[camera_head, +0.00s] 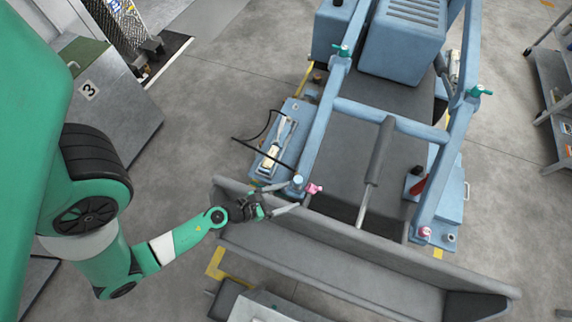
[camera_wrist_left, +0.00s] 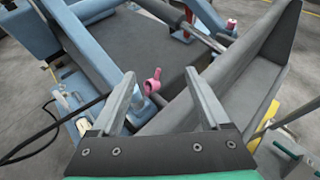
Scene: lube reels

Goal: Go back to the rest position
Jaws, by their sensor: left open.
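My left gripper (camera_head: 280,199) reaches in from the left in the head view, at the near left corner of the blue machine (camera_head: 325,130). In the left wrist view its two fingers (camera_wrist_left: 160,97) are spread wide with nothing between them. A pink fitting (camera_head: 314,188) sits on the machine's frame just past the fingertips. The pink fitting also shows in the left wrist view (camera_wrist_left: 153,82), beyond the gap between the fingers and apart from them. My right gripper is not in view.
A long grey trough-like bucket (camera_head: 340,255) runs under and beside the gripper. A black cable (camera_head: 262,132) loops near the machine's left side. A second pink fitting (camera_head: 425,232) and teal handles (camera_head: 480,91) sit on the frame. Bare floor (camera_head: 205,110) lies left of the machine.

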